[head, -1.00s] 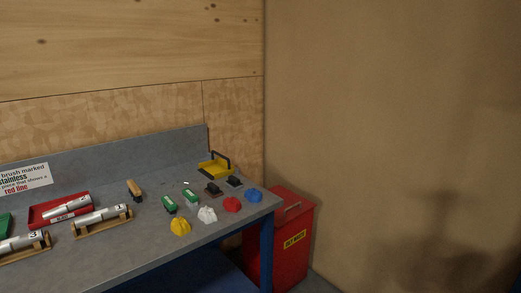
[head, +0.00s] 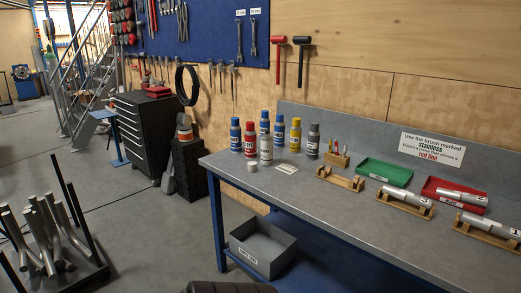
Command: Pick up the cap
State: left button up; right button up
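A small white cap-like cylinder (head: 253,168) stands on the grey workbench (head: 330,218), close to its left end and in front of the spray cans. The nearest can is a silver-white one (head: 266,150) just behind and to the right of it. It appears to stand apart from the cans. Neither of my grippers shows in the head view. A dark rounded shape at the bottom edge may be part of me.
Several cans stand behind, including a red-topped one (head: 250,138) and a grey one (head: 313,141). White cards (head: 287,168), a wooden cradle (head: 340,179), a green tray (head: 384,171) and a red tray (head: 432,186) lie rightward. A grey bin (head: 264,270) sits below.

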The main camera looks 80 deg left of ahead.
aim_at(252, 165)
jog(key=u, duration=2.45)
